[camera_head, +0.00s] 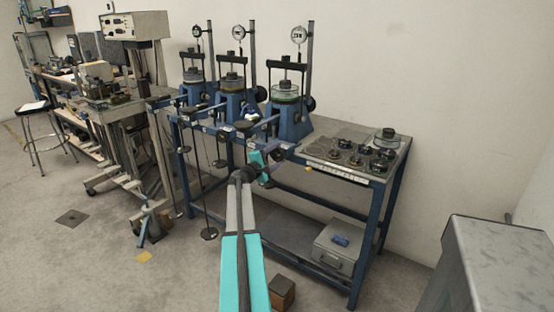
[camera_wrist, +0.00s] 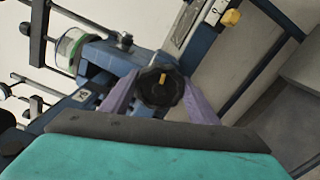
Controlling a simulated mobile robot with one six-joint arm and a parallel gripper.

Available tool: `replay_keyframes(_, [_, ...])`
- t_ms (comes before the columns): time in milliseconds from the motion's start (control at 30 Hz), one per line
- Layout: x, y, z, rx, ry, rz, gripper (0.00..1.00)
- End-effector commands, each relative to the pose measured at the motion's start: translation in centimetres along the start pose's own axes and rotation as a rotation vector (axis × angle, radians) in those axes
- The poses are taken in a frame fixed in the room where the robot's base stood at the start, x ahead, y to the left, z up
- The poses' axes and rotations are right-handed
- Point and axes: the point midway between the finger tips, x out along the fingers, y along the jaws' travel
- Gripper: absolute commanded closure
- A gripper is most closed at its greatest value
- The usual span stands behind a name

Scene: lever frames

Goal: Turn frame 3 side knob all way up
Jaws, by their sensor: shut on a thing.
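Three blue lever frames stand in a row on the bench: left (camera_head: 193,93), middle (camera_head: 231,103) and right (camera_head: 291,122). Each carries a dial gauge on a post. In the wrist view a black lobed knob (camera_wrist: 158,90) with a yellow mark sits on a blue frame body (camera_wrist: 108,58). My gripper (camera_wrist: 160,98) has its two purple fingers on either side of this knob, shut on it. In the head view my gripper (camera_head: 266,161) is at the bench's front edge, below the right frame; the knob is not clearly visible there. No frame numbers are readable.
Several dark weights (camera_head: 365,155) lie on the bench top at right. A grey box (camera_head: 338,247) sits on the lower shelf. A grey cabinet (camera_head: 490,265) stands at lower right. Thin hanging rods (camera_head: 203,190) are left of my arm. A yellow piece (camera_wrist: 230,18) is at the bench edge.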

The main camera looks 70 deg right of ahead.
Motion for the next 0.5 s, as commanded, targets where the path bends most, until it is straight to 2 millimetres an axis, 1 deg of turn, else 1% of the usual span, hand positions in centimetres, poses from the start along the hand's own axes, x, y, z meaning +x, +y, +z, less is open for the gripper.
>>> replay_keyframes(33, [-0.03, -0.3, -0.11, 0.011, 0.0, 0.001, 0.68])
replay_keyframes(500, [-0.04, -0.06, -0.02, 0.035, 0.001, 0.0, 0.68])
